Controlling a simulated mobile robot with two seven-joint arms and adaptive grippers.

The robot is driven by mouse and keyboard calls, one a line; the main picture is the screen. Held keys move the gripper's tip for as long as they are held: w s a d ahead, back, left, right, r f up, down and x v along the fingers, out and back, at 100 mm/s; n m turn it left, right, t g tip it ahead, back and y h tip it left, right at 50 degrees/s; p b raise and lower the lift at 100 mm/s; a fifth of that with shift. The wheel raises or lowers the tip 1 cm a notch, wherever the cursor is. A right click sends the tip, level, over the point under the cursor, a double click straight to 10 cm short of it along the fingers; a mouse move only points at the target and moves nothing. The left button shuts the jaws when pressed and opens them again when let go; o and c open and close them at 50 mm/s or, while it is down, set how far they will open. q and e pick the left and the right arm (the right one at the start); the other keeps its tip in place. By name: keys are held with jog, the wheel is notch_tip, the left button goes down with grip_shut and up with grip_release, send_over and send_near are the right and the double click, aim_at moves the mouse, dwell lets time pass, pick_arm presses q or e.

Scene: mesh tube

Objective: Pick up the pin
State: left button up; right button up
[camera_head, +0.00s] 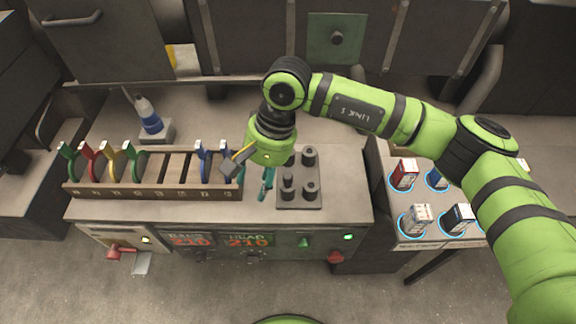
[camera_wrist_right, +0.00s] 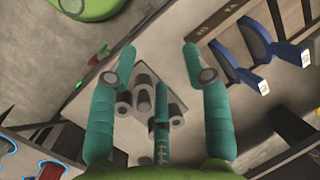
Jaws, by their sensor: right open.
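A dark grey block (camera_head: 313,204) with several short upright cylinders sits at the right end of the bench. My right gripper (camera_head: 266,182) reaches down just left of the block. In the wrist view the right gripper (camera_wrist_right: 160,62) has its fingers spread, with nothing between them. My left gripper is not in view.
A rack (camera_head: 160,191) with coloured rings stands left of the right gripper, blue rings closest. A blue-and-white bottle (camera_head: 149,115) is behind it. A side table (camera_head: 409,236) with several small boxes is at right. The bench front carries displays and knobs.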

aim_at(288, 175)
jog(key=w+d+h, duration=0.1)
jog(key=d, duration=0.1)
jog(key=w+d+t+h, duration=0.1)
jog(key=w+d, duration=0.1)
jog(key=w+d+n+h, duration=0.1)
jog(key=d, duration=0.1)
jog(key=shift+w+t+p, duration=0.3)
jog(key=shift+w+p, duration=0.05)
jog(key=shift+s+f+p, duration=0.15)
jog(key=shift+f+p, duration=0.5)
notch_tip(288, 175, down, 4)
jog(key=shift+f+p, duration=0.25)
jog(key=shift+p, duration=1)
jog(key=shift+a+f, duration=0.1)
jog(key=shift+f, duration=0.15)
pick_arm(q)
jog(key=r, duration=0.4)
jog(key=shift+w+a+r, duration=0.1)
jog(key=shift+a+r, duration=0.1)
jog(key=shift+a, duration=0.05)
pick_arm(e)
grip_shut()
